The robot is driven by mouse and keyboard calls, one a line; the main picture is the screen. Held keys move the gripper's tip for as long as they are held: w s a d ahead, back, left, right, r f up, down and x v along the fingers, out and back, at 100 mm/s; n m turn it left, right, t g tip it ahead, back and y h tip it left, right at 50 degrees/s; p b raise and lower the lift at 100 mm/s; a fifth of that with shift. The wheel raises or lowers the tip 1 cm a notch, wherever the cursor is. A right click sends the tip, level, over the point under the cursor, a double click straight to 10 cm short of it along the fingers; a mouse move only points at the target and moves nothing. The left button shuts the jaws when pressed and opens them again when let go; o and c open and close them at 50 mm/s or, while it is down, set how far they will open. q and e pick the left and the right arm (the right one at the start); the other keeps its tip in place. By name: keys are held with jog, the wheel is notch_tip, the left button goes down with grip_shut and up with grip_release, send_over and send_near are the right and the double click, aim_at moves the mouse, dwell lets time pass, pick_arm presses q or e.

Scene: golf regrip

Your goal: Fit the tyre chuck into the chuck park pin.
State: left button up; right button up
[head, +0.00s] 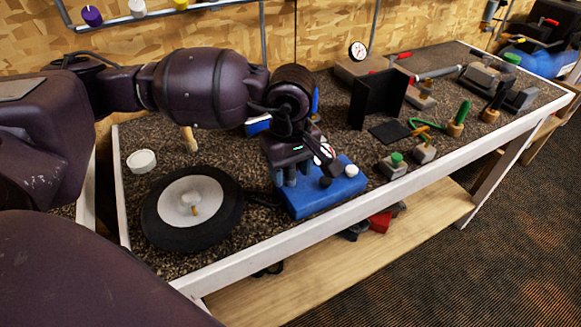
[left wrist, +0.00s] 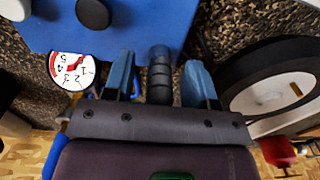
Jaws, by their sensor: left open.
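My left gripper (head: 290,178) is over the left part of a blue block (head: 335,192) on the bench. In the left wrist view its two blue-grey fingers (left wrist: 160,82) are open. A dark ribbed cylinder (left wrist: 160,72), perhaps the tyre chuck, stands between them with a gap on each side. A round gauge with a red and white dial (left wrist: 72,70) is beside the fingers. The block also bears a black knob (left wrist: 92,12) and a white knob (head: 351,170). I cannot make out the chuck park pin for certain. My right gripper is not in view.
A black tyre (head: 160,228) with a pale hub lies left of the block. A white bowl (head: 141,160) and a wooden peg (head: 189,139) are behind it. A black upright panel (head: 378,98) and several small tools stand to the right. The bench's white front edge (head: 240,263) is close.

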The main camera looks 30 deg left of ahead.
pick_arm(q)
notch_tip(320, 180, up, 3)
jog(key=shift+r, duration=0.15)
notch_tip(320, 180, up, 6)
jog(key=shift+f+p, duration=0.1)
jog(key=shift+p, duration=0.35)
jog(key=shift+r, duration=0.85)
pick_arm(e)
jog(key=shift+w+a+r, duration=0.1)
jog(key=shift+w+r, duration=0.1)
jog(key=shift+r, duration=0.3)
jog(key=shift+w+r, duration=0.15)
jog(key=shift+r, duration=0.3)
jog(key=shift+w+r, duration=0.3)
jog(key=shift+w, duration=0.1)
